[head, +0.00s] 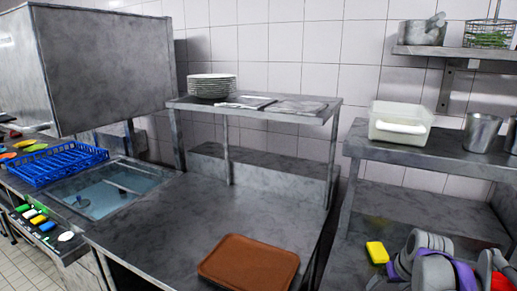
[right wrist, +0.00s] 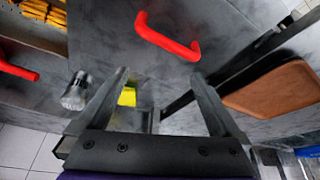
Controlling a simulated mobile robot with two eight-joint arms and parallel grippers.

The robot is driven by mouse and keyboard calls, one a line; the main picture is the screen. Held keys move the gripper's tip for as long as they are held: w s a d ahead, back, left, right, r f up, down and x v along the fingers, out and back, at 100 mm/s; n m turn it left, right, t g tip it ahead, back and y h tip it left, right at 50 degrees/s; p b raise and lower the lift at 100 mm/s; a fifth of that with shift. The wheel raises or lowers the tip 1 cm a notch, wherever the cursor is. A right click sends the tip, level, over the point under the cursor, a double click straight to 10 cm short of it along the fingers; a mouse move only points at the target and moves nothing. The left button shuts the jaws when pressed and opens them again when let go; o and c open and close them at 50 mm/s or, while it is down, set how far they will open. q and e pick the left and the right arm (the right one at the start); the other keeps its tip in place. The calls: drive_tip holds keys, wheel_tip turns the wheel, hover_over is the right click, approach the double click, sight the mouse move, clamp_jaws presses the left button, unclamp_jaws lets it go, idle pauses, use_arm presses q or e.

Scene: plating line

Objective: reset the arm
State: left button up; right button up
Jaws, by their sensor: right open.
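My right gripper (right wrist: 158,73) shows in the right wrist view with its two fingers spread apart and nothing held between them. Behind the fingers I see a grey metal surface, a red handle (right wrist: 168,38) and a yellow sponge (right wrist: 127,97). In the head view my right arm, grey and purple, is folded at the lower right corner, over the right counter; its fingertips cannot be made out there. My left gripper is not in view.
A yellow sponge (head: 377,252) lies on the right counter beside my arm. A brown tray (head: 248,262) lies on the middle counter, otherwise clear. A shelf (head: 270,108) holds stacked plates (head: 211,86). A white tub (head: 400,124) stands on the right shelf. A blue rack (head: 60,163) is left.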

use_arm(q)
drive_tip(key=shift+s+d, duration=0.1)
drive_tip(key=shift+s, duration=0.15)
use_arm(e)
drive_tip(key=s+a+f, duration=0.5)
drive_tip(key=s+a, duration=0.4)
drive_tip(key=s, duration=0.2)
drive_tip(key=s+a+f+n+t, duration=0.1)
drive_tip(key=s+a+f, duration=0.4)
drive_tip(key=s+a, duration=0.4)
drive_tip(key=s, duration=0.3)
drive_tip(key=shift+a+f, duration=0.2)
drive_tip(key=shift+a, duration=0.15)
